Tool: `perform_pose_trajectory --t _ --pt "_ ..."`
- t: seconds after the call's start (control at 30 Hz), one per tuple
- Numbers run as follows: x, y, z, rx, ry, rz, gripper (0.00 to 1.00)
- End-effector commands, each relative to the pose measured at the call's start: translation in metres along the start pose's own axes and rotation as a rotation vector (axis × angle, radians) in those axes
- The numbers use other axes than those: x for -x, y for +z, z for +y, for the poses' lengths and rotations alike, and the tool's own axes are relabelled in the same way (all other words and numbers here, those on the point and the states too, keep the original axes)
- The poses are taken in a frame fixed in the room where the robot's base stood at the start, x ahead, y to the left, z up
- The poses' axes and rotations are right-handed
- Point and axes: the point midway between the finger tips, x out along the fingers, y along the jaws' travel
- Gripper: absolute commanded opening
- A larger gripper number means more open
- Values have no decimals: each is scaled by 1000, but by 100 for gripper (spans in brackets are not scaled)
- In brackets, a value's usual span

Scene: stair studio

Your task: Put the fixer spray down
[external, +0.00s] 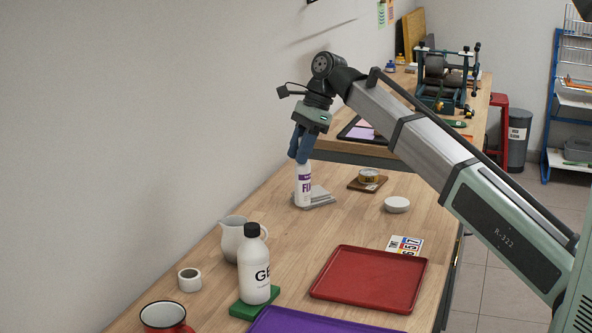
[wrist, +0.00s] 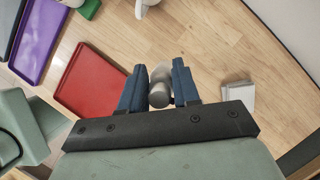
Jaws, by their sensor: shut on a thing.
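The fixer spray is a white bottle (external: 303,188) with dark lettering that reads "FI". It is upright under my gripper (external: 301,158), at the left edge of the grey square pad (external: 320,198). There the grey pad (wrist: 240,97) lies to the right, apart from the bottle. I cannot tell whether the bottle's base touches the table.
A white jug (external: 232,238) and a white bottle on a green block (external: 255,270) stand nearer the camera. A red tray (external: 370,279), a purple tray (external: 300,322) and a white round dish (external: 396,204) lie around. Bare wood lies between the pad and the red tray.

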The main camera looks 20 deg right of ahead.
Motion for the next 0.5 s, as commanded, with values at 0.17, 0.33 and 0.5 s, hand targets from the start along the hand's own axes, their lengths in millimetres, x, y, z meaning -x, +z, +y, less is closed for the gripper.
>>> perform_pose_trajectory --t 0.17,0.33,0.5 --pt "-2 6 -14 -38 -23 -2 0" --pt "-20 -2 -13 -48 -23 -2 0" --pt "-46 -13 -13 -47 -22 -2 0"
